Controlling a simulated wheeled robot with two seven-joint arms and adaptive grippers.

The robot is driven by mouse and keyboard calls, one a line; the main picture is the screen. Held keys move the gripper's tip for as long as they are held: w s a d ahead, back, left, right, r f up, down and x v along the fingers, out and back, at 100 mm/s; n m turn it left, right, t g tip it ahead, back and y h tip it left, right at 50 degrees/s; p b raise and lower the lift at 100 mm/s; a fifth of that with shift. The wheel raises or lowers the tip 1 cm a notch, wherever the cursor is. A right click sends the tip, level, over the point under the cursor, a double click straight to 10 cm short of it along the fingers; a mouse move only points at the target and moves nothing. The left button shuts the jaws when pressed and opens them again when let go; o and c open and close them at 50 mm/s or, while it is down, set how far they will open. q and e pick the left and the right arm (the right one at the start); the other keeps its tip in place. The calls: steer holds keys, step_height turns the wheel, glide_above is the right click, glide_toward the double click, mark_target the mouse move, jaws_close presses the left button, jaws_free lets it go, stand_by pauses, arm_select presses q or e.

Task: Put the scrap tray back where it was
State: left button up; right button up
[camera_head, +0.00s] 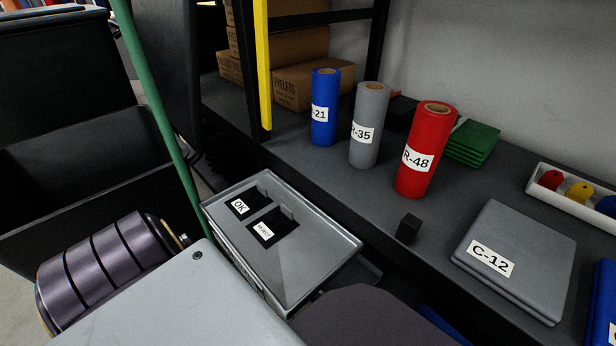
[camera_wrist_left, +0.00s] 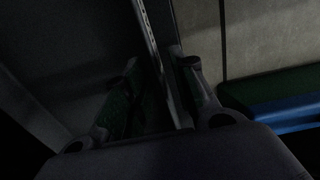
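That view is dark, and I cannot tell which part of the tray the wall is. My left gripper is hidden in the head view. My right gripper is in neither view.
On the dark shelf (camera_head: 310,170) stand a blue roll (camera_head: 322,106), a grey roll (camera_head: 368,125) and a red roll (camera_head: 426,150). A green pole (camera_head: 160,110) and yellow post (camera_head: 262,65) rise nearby.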

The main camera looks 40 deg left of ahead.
arm_select(q)
steer(key=shift+r, duration=0.1)
steer(key=shift+a+r+p, duration=0.1)
steer(key=shift+r+p, duration=0.5)
steer(key=shift+r, duration=0.35)
steer(key=shift+r+p, duration=0.8)
steer(key=shift+r, duration=0.65)
steer(key=shift+s+r+p, duration=0.1)
steer(key=shift+r+p, duration=0.55)
steer(key=shift+r, duration=0.7)
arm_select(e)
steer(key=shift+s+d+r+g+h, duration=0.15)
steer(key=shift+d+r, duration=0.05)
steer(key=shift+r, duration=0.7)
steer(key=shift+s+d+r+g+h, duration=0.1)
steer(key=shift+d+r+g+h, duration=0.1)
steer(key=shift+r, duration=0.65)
